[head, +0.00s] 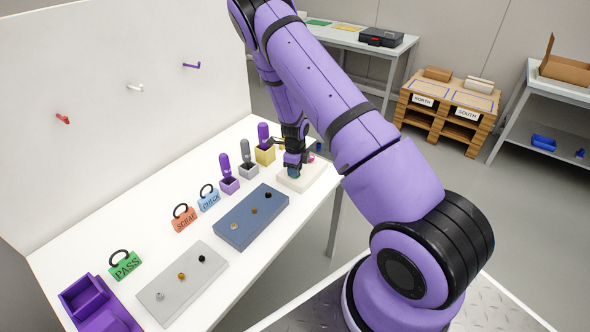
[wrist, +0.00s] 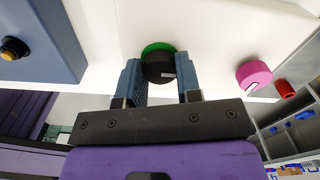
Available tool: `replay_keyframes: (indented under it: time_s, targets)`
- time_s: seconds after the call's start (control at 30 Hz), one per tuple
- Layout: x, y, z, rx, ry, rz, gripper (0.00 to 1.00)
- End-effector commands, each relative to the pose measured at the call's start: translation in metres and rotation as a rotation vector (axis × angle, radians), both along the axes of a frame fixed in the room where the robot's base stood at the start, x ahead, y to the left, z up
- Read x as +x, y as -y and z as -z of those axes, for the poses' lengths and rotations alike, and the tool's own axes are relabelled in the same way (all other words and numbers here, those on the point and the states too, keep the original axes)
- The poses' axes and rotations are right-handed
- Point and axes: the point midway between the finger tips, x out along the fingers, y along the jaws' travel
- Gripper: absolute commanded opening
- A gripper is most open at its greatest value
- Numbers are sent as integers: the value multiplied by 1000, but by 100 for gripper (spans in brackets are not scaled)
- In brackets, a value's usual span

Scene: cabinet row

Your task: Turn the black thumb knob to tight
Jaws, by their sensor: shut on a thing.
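The black thumb knob (wrist: 158,70) sits between the two blue fingertips of my gripper (wrist: 160,80) in the wrist view. A green disc or ring (wrist: 157,47) shows just beyond the knob. My gripper is shut on the knob's sides. In the head view my gripper (head: 293,172) is down at the cream block (head: 312,181) at the far right of the white table, and the knob is hidden there. I cannot read the black knob's setting.
A blue-grey plate (head: 240,229) with several small knobs lies left of the cream block. A light grey plate (head: 176,294) lies nearer. Coloured holders and PASS (head: 124,266), SCRAP (head: 184,219) and CHECK tags line the back. A red cylinder (wrist: 285,88) is beside the pink knob.

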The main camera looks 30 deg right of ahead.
Motion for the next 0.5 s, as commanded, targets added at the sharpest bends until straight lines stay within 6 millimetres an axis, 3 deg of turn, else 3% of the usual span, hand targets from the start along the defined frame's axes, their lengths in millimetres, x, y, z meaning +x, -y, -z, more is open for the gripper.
replay_keyframes:
  time_s: [0.5]
  targets:
    - [3, 1, -2, -2, 6, 36, 8]
